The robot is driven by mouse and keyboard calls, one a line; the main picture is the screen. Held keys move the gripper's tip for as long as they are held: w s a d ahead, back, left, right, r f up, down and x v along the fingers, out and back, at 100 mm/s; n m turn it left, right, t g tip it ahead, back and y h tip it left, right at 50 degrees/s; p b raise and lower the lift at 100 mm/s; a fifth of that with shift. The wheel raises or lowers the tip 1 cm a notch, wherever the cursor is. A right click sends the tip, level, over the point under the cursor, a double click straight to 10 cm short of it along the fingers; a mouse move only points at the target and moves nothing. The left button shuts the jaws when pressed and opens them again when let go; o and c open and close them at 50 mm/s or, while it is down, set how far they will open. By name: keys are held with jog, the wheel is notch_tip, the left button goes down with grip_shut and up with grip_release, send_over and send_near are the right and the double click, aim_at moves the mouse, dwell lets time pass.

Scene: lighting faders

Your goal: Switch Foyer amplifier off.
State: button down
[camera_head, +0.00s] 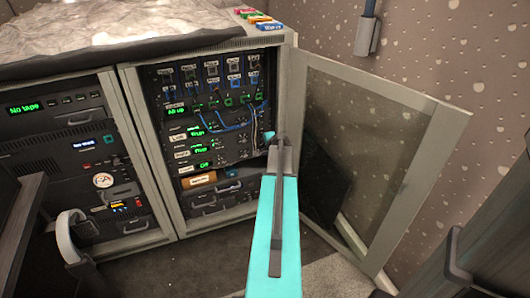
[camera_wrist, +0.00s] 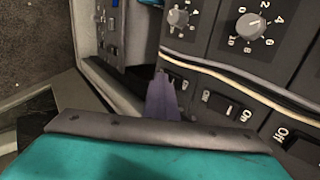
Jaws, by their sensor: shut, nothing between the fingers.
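The open rack (camera_head: 215,140) holds a column of amplifier units with small white name labels and green displays. Two displays seem to read Run and a lower one (camera_head: 203,165) reads Off. The name labels are too small to read surely, so I cannot tell which unit is Foyer. My gripper (camera_head: 283,140) is shut and empty in front of the rack's right edge. In the wrist view its fingertips (camera_wrist: 162,82) are close to a rocker switch (camera_wrist: 178,82), partly hidden by them; contact is unclear. Further right are another rocker switch (camera_wrist: 228,107) and one marked Off (camera_wrist: 290,138).
A mesh cabinet door (camera_head: 370,150) stands open on the right. In the wrist view, dial knobs (camera_wrist: 250,25) sit above a pale cable (camera_wrist: 235,78) crossing the panel. Blue patch cables (camera_head: 235,126) hang across the rack. Another equipment rack (camera_head: 85,165) stands left.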

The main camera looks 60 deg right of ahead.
jog(key=shift+w+r, duration=0.1)
jog(key=shift+r, duration=0.1)
jog(key=shift+d+r+p, duration=0.1)
jog(key=shift+r+p, duration=0.5)
jog(key=shift+r, duration=0.05)
jog(key=s+a+f+p+v, duration=0.1)
jog(key=s+f+p+v, duration=0.1)
jog(key=v, duration=1.1)
jog(key=shift+a, duration=0.15)
jog(key=shift+w+f, duration=0.1)
dwell(0.5)
